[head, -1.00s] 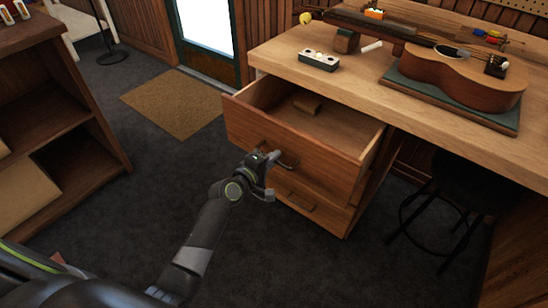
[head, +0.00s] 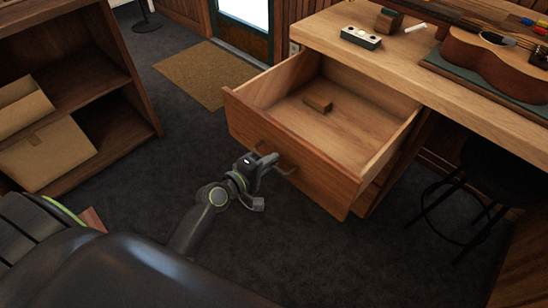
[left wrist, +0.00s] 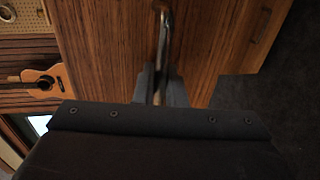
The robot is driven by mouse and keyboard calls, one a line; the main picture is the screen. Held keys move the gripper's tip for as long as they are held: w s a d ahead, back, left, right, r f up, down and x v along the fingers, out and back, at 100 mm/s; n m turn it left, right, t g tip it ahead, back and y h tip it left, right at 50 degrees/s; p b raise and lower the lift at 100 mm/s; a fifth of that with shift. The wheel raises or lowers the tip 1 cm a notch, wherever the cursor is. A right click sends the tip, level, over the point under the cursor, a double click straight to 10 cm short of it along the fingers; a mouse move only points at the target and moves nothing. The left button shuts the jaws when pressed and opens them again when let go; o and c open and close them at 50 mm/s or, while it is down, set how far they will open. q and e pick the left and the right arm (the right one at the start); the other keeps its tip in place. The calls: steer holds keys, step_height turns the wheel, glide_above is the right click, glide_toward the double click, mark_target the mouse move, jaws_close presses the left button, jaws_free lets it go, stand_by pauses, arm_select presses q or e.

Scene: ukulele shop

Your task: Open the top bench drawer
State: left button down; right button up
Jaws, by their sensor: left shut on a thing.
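The top bench drawer (head: 285,165) stands well out from under the wooden bench (head: 405,75), open at the top. In the left wrist view the handle (left wrist: 163,45) runs between the two fingers (left wrist: 160,88), against the wooden drawer front (left wrist: 105,45). The lower drawer is mostly hidden below the top one. My right gripper is not in view.
A ukulele (head: 490,58) lies on a green mat on the bench, near a pale block with dark spots (head: 361,38). A black stool (head: 490,175) stands under the bench at right. A shelf with cardboard boxes (head: 45,155) is at left. Dark floor between is clear.

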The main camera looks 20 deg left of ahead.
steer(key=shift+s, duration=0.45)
arm_select(q)
steer(key=c, duration=1.6)
jaws_free()
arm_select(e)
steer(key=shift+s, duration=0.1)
arm_select(q)
steer(key=shift+s+a, duration=0.1)
steer(key=shift+s, duration=0.05)
steer(key=b+v, duration=0.2)
steer(key=v, duration=1.5)
steer(key=shift+s, duration=0.1)
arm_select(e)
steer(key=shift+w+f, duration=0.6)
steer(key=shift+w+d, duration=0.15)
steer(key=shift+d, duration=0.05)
